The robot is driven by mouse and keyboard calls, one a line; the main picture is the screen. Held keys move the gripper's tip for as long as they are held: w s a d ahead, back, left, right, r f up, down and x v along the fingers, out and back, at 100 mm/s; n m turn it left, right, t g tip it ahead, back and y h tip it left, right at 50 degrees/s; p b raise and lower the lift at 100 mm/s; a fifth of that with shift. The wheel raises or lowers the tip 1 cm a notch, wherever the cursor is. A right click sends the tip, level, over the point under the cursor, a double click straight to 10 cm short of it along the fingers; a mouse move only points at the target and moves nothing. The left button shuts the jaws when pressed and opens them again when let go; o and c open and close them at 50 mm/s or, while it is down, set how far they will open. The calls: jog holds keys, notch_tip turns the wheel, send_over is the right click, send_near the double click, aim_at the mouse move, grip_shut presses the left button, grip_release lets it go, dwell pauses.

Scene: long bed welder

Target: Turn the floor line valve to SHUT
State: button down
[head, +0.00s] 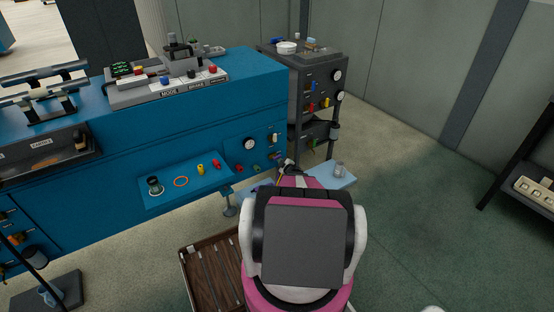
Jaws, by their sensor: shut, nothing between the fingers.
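My arm reaches forward from the bottom centre in the head view, and its pink and white links cover much of what is beyond. The dark tip of my gripper (288,165) shows past the links, small and partly hidden, at the right end of the blue bed's front. It is shut and holds nothing. Close to its left, small coloured valve handles (255,168) sit on the blue front below a round gauge (249,143). The labels are too small to read, so I cannot tell which is the floor line valve or how it is set. Contact is not clear.
The blue welder bed (110,150) fills the left. A grey cabinet (315,85) with gauges and coloured handles stands behind my gripper. A blue shelf (160,205) and a light blue ledge (335,181) jut out. A brown slatted crate (212,280) lies left of my arm. The right floor is largely clear.

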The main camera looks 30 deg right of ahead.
jog(key=shift+s+f, duration=0.1)
jog(key=s, duration=0.6)
jog(key=shift+s+d, duration=0.3)
jog(key=shift+s, duration=0.1)
jog(key=shift+f, duration=0.1)
